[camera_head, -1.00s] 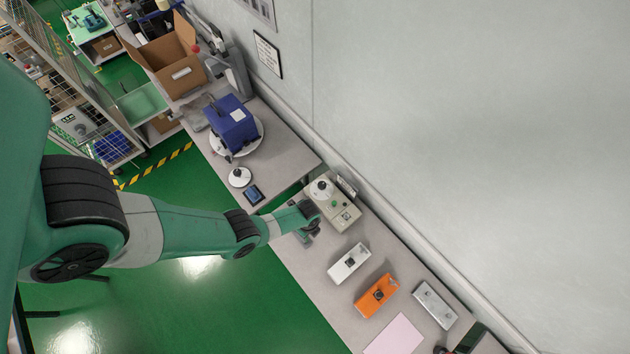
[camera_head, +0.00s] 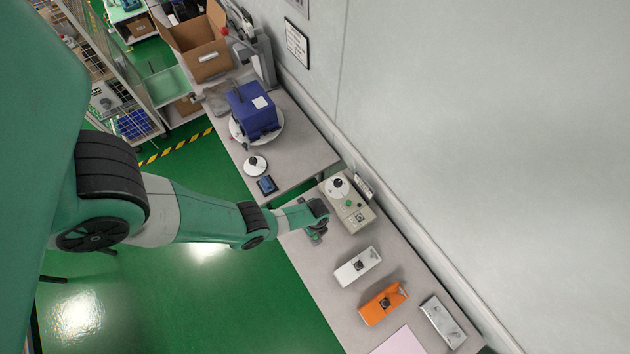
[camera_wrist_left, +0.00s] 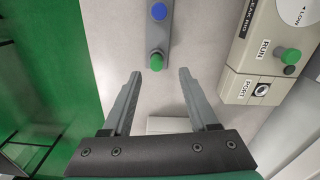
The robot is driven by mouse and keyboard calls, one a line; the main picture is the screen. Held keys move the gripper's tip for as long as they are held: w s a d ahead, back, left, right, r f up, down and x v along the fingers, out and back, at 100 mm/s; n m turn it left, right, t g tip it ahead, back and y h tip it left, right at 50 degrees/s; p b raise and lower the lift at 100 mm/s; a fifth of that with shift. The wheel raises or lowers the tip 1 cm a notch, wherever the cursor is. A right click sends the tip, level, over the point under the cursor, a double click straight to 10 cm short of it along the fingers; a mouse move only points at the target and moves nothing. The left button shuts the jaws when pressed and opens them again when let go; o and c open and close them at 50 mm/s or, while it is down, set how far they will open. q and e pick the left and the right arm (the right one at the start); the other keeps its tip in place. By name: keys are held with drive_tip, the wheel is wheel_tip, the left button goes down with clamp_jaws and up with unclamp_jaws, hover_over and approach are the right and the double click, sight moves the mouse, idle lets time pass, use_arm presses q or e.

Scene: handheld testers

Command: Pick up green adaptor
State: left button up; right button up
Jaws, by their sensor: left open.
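The green adaptor (camera_wrist_left: 156,62) shows in the left wrist view as a small round green piece at the near end of a grey bar (camera_wrist_left: 159,35). A blue round piece (camera_wrist_left: 159,11) sits farther up the same bar. My left gripper (camera_wrist_left: 160,74) is open, its fingers pointing toward the bar. The green adaptor appears between the fingertips and slightly beyond them, with nothing held. In the head view my left gripper (camera_head: 318,232) is over the bench's left edge, and the adaptor is too small or hidden to make out. My right gripper is not in view.
A beige tester (camera_head: 347,203) with a green button (camera_wrist_left: 288,56) stands right of the bar. A white device (camera_head: 358,266), an orange device (camera_head: 383,304) and a grey device (camera_head: 442,322) lie farther along the bench. Green floor is left of the bench.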

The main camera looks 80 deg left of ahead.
sight(315, 236)
use_arm(q)
drive_tip(key=f+b, duration=0.4)
drive_tip(key=f, duration=0.1)
drive_tip(key=shift+s+d+f, duration=0.1)
drive_tip(key=shift+s, duration=0.2)
clamp_jaws()
